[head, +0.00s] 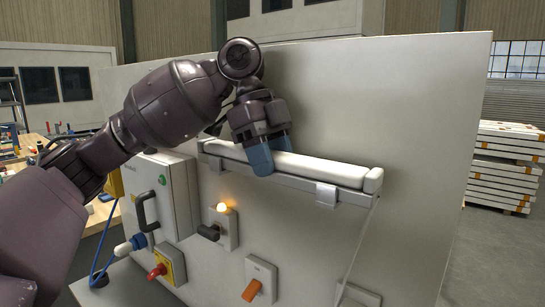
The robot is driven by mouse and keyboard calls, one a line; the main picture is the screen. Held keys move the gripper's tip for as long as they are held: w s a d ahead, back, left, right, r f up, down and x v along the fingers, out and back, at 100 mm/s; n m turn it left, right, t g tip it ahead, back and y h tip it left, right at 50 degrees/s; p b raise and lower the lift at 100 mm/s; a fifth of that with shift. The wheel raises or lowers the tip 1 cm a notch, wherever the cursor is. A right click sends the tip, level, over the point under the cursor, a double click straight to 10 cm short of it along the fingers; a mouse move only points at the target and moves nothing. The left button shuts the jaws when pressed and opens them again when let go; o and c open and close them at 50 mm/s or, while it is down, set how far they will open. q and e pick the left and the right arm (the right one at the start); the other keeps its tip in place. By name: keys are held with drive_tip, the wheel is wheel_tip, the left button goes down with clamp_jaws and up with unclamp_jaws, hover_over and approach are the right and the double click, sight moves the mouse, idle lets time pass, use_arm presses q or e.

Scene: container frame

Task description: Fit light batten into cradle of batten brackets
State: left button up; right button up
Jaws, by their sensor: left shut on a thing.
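The light batten (320,169) is a long white bar with a rounded end block at its right. It lies along the upper front of the pale upright panel, sloping down to the right in the picture. My left gripper (272,152), with blue fingertips, is shut on the batten left of its middle, from above. A grey rail runs along the batten's lower front. A batten bracket (327,194) shows below its right part, and another (215,163) near its left end. Whether the batten rests fully in the cradle cannot be told. My right gripper is out of view.
The panel (400,120) carries a grey electrical box (160,195), a lit orange lamp (222,207), a red-knobbed yellow switch (168,267) and an orange-levered switch (258,279). A thin cable hangs from the batten's right end. The panel's upper right is clear.

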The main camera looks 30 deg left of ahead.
use_arm(q)
drive_tip(key=shift+f, duration=0.35)
idle(0.3)
drive_tip(key=o, duration=1.3)
drive_tip(key=shift+o, duration=0.2)
drive_tip(key=v, duration=1.1)
drive_tip(key=shift+d, duration=0.1)
